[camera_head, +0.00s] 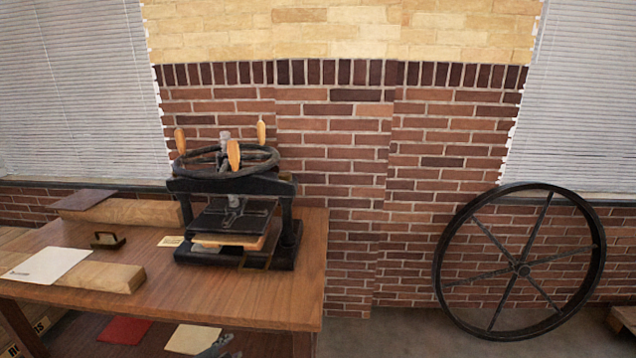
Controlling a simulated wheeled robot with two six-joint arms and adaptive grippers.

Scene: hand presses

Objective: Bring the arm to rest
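My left gripper (217,347) shows only as a small grey piece at the bottom edge of the head view. It is in front of the table's lower part, below and apart from the press. Most of it is cut off, so I cannot tell whether it is open or shut. My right gripper is not in view. The black hand press (285,225) stands upright on the wooden table (200,291). Its round handwheel (263,158) on top carries several orange-wood handles. A light wooden board (250,242) lies low inside the press frame.
Wooden blocks (110,275), a white sheet (45,266) and a small dark stamp-like object (107,240) lie left of the press. Red (125,330) and cream sheets (190,339) lie below the tabletop. A large spoked wheel (521,270) leans against the brick wall.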

